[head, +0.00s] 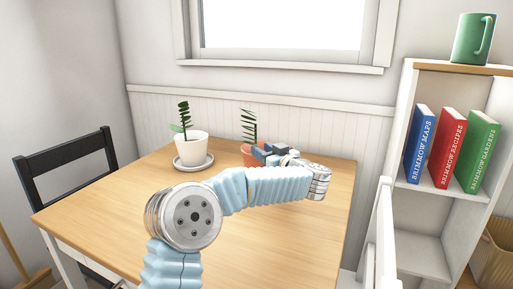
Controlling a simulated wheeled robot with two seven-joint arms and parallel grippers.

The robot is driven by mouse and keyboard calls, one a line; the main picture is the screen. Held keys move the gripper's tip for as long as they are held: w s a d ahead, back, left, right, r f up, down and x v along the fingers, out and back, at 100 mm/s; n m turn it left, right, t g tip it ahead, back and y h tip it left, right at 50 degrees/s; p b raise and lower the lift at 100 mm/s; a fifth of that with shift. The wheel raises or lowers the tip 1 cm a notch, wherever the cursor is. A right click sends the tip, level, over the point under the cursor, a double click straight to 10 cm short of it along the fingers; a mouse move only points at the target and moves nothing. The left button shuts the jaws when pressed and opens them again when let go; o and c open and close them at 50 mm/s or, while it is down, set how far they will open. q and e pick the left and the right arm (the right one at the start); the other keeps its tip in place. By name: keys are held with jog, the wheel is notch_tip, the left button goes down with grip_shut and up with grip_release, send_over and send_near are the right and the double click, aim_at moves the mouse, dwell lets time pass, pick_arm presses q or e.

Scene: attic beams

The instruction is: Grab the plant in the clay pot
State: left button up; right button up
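The plant in the clay pot (247,153) stands near the back of the wooden table, a thin green leafy stem rising from an orange-brown pot. My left gripper (262,154) is at the right side of this pot and covers part of it. Its blue-grey fingers overlap the pot in the picture; I cannot tell whether they are closed on it. My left arm reaches across the table from the bottom, bent at the wrist. My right gripper is out of view.
A second plant in a white pot (191,146) stands on a saucer (194,165) to the left. The table (120,215) is otherwise clear. A black chair (66,152) is at left. A shelf (421,199) with books and a green mug (473,40) stands at right.

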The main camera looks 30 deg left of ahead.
pick_arm(q)
jog(key=shift+x, duration=1.55)
grip_shut()
jog(key=shift+r, duration=0.15)
